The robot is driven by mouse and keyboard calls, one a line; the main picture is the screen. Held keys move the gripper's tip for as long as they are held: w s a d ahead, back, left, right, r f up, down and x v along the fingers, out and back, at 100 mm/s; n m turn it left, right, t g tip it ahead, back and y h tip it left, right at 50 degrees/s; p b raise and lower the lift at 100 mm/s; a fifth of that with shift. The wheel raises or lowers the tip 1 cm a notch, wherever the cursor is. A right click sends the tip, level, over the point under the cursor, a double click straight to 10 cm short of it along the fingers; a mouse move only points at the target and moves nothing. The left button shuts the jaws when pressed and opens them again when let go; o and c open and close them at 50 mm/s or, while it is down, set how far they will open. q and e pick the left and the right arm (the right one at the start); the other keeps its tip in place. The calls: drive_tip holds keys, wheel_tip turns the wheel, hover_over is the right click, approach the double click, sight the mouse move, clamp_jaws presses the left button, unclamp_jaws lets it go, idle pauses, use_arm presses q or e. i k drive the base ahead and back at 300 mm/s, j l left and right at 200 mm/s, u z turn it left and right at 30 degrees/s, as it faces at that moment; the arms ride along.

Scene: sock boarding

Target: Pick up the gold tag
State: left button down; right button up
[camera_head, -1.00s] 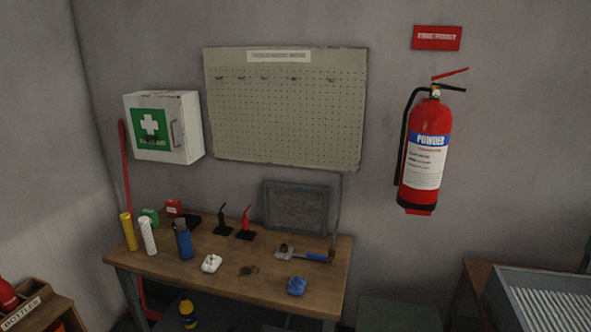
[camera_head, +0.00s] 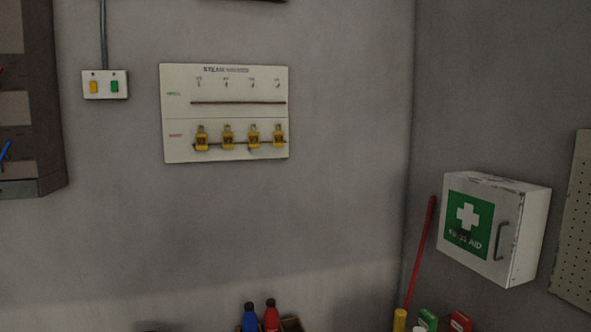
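A white board (camera_head: 225,85) with a "STEAM" heading hangs on the wall left of centre. Several small gold-yellow pieces hang side by side along its lower rail, such as the leftmost one (camera_head: 201,141) and the rightmost one (camera_head: 278,137). They look like tags or padlocks; they are too small to tell which. The hooks and rail on the upper half look empty. Neither of my grippers is in view.
A switch box (camera_head: 105,85) is left of the board, and a dark cabinet (camera_head: 30,100) stands at the left edge. A first aid box (camera_head: 515,230) hangs on the right wall. Blue (camera_head: 250,318) and red (camera_head: 271,316) bottles show at the bottom edge.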

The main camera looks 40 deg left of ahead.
sight(278, 137)
drive_tip(key=i+j+u, duration=0.1)
drive_tip(key=i+u, duration=0.75)
drive_tip(key=i+l+u, duration=0.15)
drive_tip(key=i+u, duration=0.15)
drive_tip(key=u, duration=0.15)
